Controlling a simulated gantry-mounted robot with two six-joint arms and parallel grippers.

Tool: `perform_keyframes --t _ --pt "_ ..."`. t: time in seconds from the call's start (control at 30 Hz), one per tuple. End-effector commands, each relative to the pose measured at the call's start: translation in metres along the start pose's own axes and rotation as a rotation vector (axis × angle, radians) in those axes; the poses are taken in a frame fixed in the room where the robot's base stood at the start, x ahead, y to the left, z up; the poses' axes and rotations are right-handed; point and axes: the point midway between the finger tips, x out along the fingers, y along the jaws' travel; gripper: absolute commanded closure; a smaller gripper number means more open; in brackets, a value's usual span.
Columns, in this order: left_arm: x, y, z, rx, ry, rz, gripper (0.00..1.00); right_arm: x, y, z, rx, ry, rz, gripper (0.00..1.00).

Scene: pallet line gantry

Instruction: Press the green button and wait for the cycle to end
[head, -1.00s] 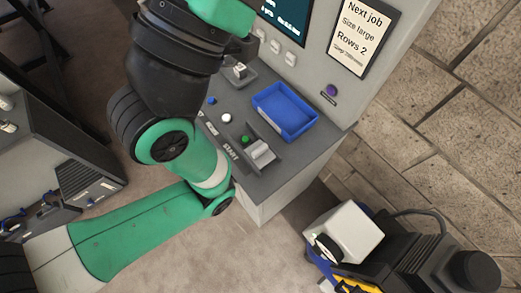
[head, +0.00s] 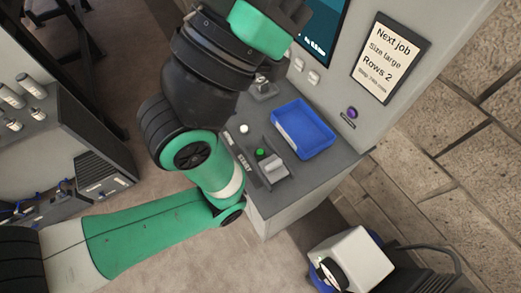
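The green button (head: 260,152) sits on the sloped grey console (head: 290,205), beside a grey lever block (head: 274,165) and near a white button (head: 244,128). Nothing touches the green button in this view. A green and black arm of mine reaches in from the left and bends up in front of the console's left side, hiding part of its top. Neither gripper can be made out. A dark screen (head: 322,35) at the top shows only in part, and its text is cut off.
A blue tray (head: 303,128) lies on the console right of the buttons. A job sheet (head: 390,58) reads size large, rows 2. A purple button (head: 352,113) is below it. A white box (head: 352,262) stands at lower right. Grey cabinets are at left.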

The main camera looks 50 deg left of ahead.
Motion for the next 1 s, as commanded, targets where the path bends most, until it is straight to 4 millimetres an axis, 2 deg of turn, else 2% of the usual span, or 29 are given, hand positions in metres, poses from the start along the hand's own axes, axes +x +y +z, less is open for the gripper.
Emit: perform_keyframes --t 0.03,0.2,0.27,1.0 --pt "0.0000 0.0000 0.0000 0.000 0.000 0.000 0.62 0.0000 0.0000 0.0000 0.000 0.000 0.000 0.50" --pt "0.0000 0.0000 0.0000 0.000 0.000 0.000 0.93 0.0000 0.0000 0.0000 0.000 0.000 0.000 0.50" --pt "0.0000 0.0000 0.0000 0.000 0.000 0.000 1.00 0.0000 0.0000 0.0000 0.000 0.000 0.000 0.50" --pt "0.0000 0.0000 0.0000 0.000 0.000 0.000 1.00 0.0000 0.0000 0.0000 0.000 0.000 0.000 0.50"
